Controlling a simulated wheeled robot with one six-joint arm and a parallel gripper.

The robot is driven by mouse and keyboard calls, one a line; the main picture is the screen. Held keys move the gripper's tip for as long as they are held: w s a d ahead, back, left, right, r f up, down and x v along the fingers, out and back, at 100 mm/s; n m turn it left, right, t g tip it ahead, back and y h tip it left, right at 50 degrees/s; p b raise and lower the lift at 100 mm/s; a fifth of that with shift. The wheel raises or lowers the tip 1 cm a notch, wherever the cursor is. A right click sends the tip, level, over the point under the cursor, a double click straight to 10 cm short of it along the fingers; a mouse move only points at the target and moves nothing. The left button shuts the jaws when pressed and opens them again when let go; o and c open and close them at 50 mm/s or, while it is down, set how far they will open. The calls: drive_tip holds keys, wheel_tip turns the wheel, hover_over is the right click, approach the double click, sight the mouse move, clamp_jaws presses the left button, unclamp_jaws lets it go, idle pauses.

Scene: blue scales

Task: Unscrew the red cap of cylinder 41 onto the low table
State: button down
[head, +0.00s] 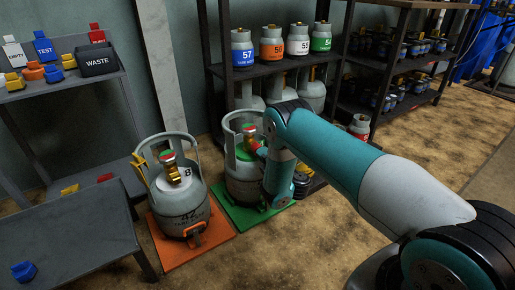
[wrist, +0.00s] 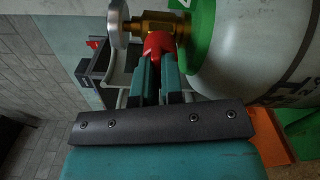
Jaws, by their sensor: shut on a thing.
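The grey-white cylinder on the green mat (head: 232,184) has a collar around its valve; its number cannot be read, so I cannot confirm it is 41. In the wrist view, the cylinder's pale body (wrist: 275,45) and green band (wrist: 203,42) lie at the upper right. Its brass valve (wrist: 158,22) carries the red cap (wrist: 157,43). My gripper (wrist: 160,62) is shut on the red cap, which sits at the valve outlet. In the head view my arm hides most of the gripper. The low grey table (head: 80,235) stands at the lower left.
Cylinder 42 (head: 184,205) stands on an orange mat (head: 219,238), between the low table and the green-mat cylinder. A blue cap (head: 23,271) lies on the low table. A bin marked WASTE (head: 98,62) stands on the left shelf. Racks of small cylinders (head: 271,45) stand behind.

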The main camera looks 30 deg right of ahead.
drive_tip(key=shift+a+n, duration=0.1)
drive_tip(key=shift+n, duration=0.3)
drive_tip(key=shift+r+n+p, duration=0.1)
drive_tip(key=shift+n+p, duration=0.5)
drive_tip(key=shift+n, duration=1)
drive_tip(key=n+p, duration=0.1)
drive_tip(key=n, duration=0.1)
drive_tip(key=shift+s+n, duration=0.1)
drive_tip(key=shift+n, duration=0.2)
drive_tip(key=shift+a+n, duration=0.1)
drive_tip(key=shift+n, duration=0.3)
drive_tip(key=shift+n+p, duration=0.4)
drive_tip(key=shift+n, duration=1.3)
